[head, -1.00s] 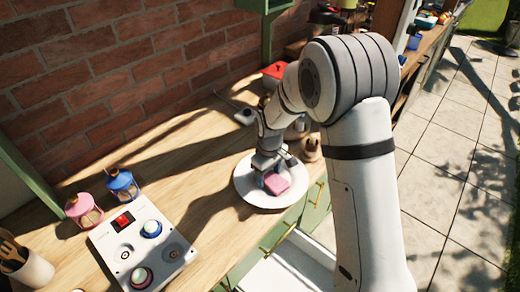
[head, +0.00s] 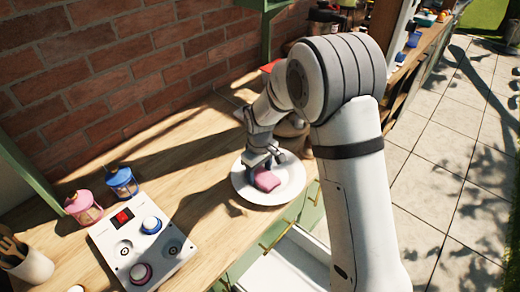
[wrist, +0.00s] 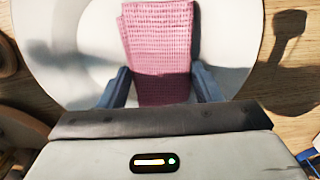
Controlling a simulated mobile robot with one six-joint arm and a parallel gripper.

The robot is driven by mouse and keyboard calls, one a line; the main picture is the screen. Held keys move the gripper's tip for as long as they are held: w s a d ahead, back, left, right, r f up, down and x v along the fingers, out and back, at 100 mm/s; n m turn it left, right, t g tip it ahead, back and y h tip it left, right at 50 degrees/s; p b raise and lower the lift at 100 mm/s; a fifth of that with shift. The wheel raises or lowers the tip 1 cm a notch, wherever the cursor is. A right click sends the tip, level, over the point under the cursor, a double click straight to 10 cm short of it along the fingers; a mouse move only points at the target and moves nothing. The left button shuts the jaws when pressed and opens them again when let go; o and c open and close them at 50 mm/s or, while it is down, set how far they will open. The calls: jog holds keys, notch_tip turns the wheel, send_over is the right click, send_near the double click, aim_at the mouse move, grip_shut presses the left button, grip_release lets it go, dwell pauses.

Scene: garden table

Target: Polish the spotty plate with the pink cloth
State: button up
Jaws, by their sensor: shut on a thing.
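The pink cloth (head: 267,180) is a folded, waffle-textured pad in my gripper. In the wrist view the cloth (wrist: 162,45) lies between the two blue-grey fingers, over the plate. My gripper (wrist: 163,90) is shut on it. In the head view my gripper (head: 262,168) points down over the plate. The white round plate (head: 290,187) lies on the wooden counter near its front edge. It also shows in the wrist view (wrist: 70,60), partly in shadow. I see no clear spots on its visible part; the cloth and gripper hide some of it.
A white panel (head: 140,245) with knobs and a red switch lies to the left. A pink lantern (head: 83,207) and a blue lantern (head: 122,182) stand behind it. A utensil pot (head: 30,265) is at far left. An open drawer (head: 285,268) juts out below the counter.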

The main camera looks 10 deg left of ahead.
aim_at(269, 172)
jog(key=shift+s+d+f, duration=0.1)
jog(key=shift+s+d, duration=0.2)
jog(key=shift+s, duration=0.15)
jog(key=shift+d, duration=0.7)
jog(key=shift+w+d, duration=0.3)
jog(key=shift+w, duration=0.3)
jog(key=shift+w+d+r, duration=0.1)
jog(key=shift+w+r, duration=0.05)
jog(key=shift+r, duration=0.1)
notch_tip(269, 172, up, 4)
jog(key=shift+f+p, duration=0.1)
jog(key=shift+p, duration=0.35)
jog(key=shift+r+p, duration=0.35)
jog(key=shift+r, duration=0.15)
jog(key=shift+r+p, duration=1.25)
jog(key=shift+r, duration=0.9)
